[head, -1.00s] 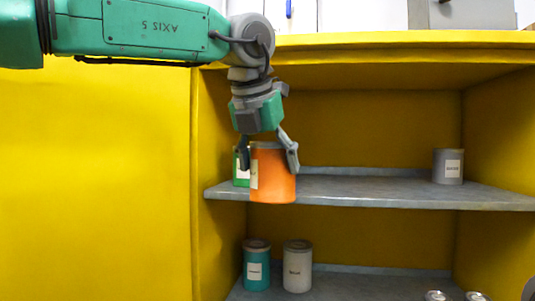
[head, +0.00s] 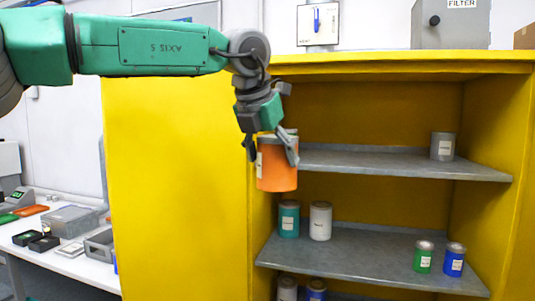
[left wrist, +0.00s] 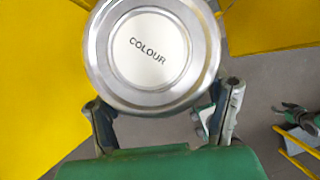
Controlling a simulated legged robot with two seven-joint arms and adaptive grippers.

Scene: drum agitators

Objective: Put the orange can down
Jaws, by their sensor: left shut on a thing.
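The orange can (head: 277,168) hangs upright in my left gripper (head: 272,150), in front of the left side of the yellow cabinet (head: 180,180). The gripper holds it from above, with a finger on either side. In the left wrist view the can's silver lid (left wrist: 152,52) with a white disc marked "COLOUR" fills the top centre, between the fingers of my left gripper (left wrist: 165,112). The can's underside is not over a visible shelf surface in the head view.
The upper shelf (head: 400,165) bears a grey can (head: 443,146). The middle shelf (head: 350,262) bears teal (head: 289,219), white (head: 320,221), green (head: 423,257) and blue (head: 454,260) cans, with free room between. More cans stand below. A white bench (head: 85,270) with boxes is at left.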

